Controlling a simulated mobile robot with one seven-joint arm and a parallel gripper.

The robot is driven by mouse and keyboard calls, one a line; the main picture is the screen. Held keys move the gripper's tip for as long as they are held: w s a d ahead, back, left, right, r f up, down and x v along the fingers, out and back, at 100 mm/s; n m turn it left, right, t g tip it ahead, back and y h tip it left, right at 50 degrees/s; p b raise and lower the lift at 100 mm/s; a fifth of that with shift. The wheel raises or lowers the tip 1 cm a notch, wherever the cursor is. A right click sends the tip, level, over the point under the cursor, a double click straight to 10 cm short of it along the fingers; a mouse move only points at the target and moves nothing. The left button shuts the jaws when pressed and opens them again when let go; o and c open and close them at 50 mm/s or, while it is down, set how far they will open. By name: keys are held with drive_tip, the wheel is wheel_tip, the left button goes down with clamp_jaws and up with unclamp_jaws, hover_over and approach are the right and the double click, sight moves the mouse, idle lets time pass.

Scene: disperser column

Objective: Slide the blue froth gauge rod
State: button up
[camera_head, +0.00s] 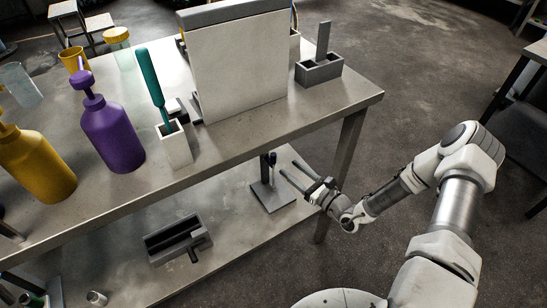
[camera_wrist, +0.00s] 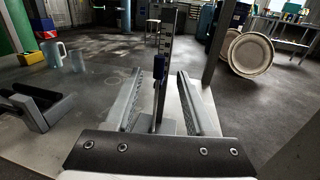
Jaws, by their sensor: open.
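The froth gauge stands on the lower shelf, with a grey base plate (camera_head: 272,198) and an upright post marked with a scale (camera_wrist: 169,42). The blue froth gauge rod (camera_wrist: 159,68) runs up beside the post; its dark blue upper part also shows in the head view (camera_head: 272,158). My gripper (camera_head: 289,170) reaches in from the right, just beside the gauge. In the wrist view, my gripper (camera_wrist: 160,80) is open, with one finger left and one right of the rod and post in the picture. I see no clear contact. The rod's lower end is hard to make out.
The upper bench top (camera_head: 230,150) overhangs the shelf close above the gauge. A table leg (camera_head: 343,160) stands behind my wrist. A dark grey open tray (camera_head: 178,240) with a handle sits on the shelf to the left. Purple (camera_head: 112,135) and yellow (camera_head: 38,165) bottles stand on top.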

sight(274, 161)
drive_tip(key=b+x, duration=0.2)
drive_tip(key=x, duration=0.7)
clamp_jaws()
idle(1.2)
